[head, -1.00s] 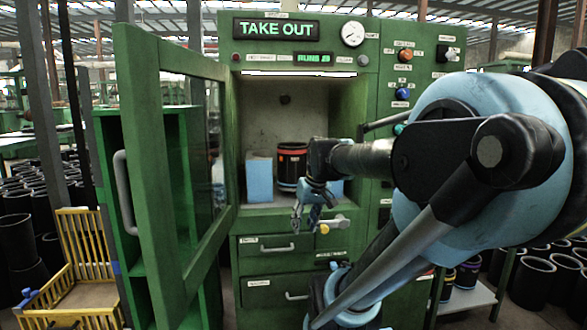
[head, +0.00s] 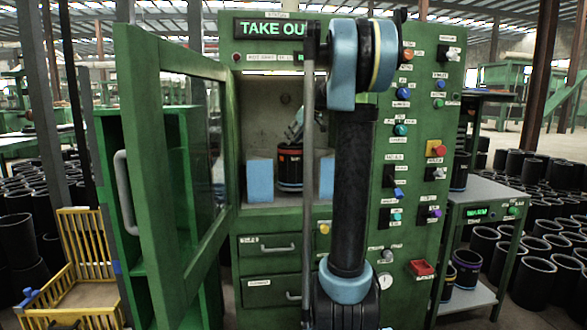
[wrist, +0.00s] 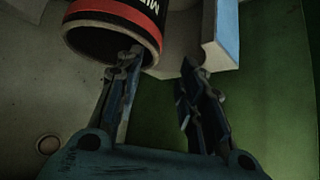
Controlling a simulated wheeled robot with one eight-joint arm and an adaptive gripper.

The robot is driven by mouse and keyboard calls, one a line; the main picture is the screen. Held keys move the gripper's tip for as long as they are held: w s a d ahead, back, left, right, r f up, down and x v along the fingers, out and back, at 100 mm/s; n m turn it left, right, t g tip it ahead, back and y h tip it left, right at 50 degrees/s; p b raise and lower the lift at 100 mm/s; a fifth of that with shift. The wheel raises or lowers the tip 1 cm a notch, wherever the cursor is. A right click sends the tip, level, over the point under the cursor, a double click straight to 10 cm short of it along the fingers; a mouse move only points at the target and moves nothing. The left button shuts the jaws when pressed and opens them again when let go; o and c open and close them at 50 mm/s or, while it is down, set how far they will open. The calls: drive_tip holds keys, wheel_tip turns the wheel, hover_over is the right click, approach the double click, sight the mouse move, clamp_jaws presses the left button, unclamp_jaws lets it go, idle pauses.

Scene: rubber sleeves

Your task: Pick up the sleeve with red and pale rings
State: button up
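The sleeve (head: 290,167) is a black cylinder with a red ring near its top and a pale ring near its base. It stands upright inside the green cabinet's open chamber, between two blue blocks. My gripper (head: 295,130) is just above its top, partly hidden by my arm. In the wrist view the sleeve (wrist: 117,22) shows its dark opening, a red band at the rim and white lettering. My gripper's fingers (wrist: 160,62) are spread apart. The left finger overlaps the sleeve's rim; I cannot tell whether it touches or is inside. The right finger is clear of it.
The left blue block (head: 260,180) and right blue block (head: 327,177) flank the sleeve. The green glazed door (head: 175,165) stands open at the left. A control panel (head: 415,160) with knobs is right of the chamber. Drawers (head: 268,290) lie below it.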

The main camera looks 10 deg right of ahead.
sight(280, 150)
drive_tip(key=shift+w+r+x, duration=0.15)
drive_tip(key=shift+w+x, duration=0.05)
drive_tip(key=shift+x, duration=1.1)
drive_tip(key=shift+w+r+x, duration=0.2)
drive_tip(key=shift+w+x, duration=0.05)
drive_tip(key=shift+x, duration=1.05)
drive_tip(key=shift+w+r+x, duration=0.15)
drive_tip(key=shift+w+x, duration=0.05)
drive_tip(key=shift+x, duration=1.1)
clamp_jaws()
